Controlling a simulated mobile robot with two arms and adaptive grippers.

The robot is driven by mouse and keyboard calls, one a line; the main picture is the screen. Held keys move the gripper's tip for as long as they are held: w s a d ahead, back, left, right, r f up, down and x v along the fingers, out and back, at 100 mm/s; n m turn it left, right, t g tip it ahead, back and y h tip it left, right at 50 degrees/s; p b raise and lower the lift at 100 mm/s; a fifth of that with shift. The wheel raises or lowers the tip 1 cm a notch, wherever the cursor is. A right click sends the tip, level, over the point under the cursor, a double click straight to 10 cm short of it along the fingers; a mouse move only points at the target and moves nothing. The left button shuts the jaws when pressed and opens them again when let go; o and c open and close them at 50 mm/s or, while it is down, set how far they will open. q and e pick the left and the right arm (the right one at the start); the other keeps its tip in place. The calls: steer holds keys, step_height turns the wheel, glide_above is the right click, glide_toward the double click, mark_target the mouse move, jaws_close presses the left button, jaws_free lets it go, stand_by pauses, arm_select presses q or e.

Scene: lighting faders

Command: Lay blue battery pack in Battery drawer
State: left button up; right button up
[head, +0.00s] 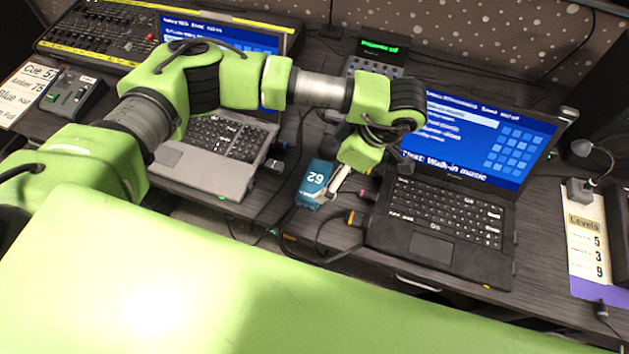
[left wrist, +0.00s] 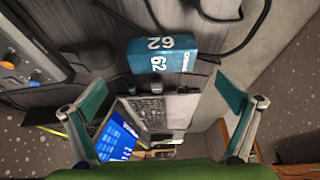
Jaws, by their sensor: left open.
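The blue battery pack (head: 314,184) is a small teal-blue box marked 62, lying on the dark desk between the two laptops near the front edge. It also shows in the left wrist view (left wrist: 162,53), beyond my fingers. My left gripper (head: 340,181) is just right of the pack in the head view. In the left wrist view its two fingers (left wrist: 165,108) are spread wide with nothing between them, and the pack is apart from them. My right gripper is not in view. I cannot make out the Battery drawer's label; a pale handle (head: 417,283) shows under the desk's front edge.
A grey laptop (head: 208,173) stands left and a black laptop (head: 430,247) right, with cables around the pack. A fader desk (head: 98,33) and a small controller (head: 73,96) are at the left. A lamp (head: 581,188) stands at the right.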

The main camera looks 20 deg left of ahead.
mark_target(315, 179)
arm_select(q)
steer(key=x, duration=0.3)
steer(key=p+x, duration=0.1)
steer(key=x, duration=0.1)
steer(key=p+x, duration=0.1)
steer(key=x, duration=0.2)
steer(key=shift+s+a+r+p, duration=0.15)
steer(key=shift+s+p, duration=0.05)
steer(key=shift+p, duration=0.1)
steer(key=shift+a+f, duration=0.1)
steer(key=shift+f, duration=0.2)
steer(key=shift+c, duration=1.4)
steer(key=shift+w, duration=0.1)
steer(key=c, duration=1.6)
steer(key=shift+r, duration=0.15)
steer(key=shift+c, duration=0.2)
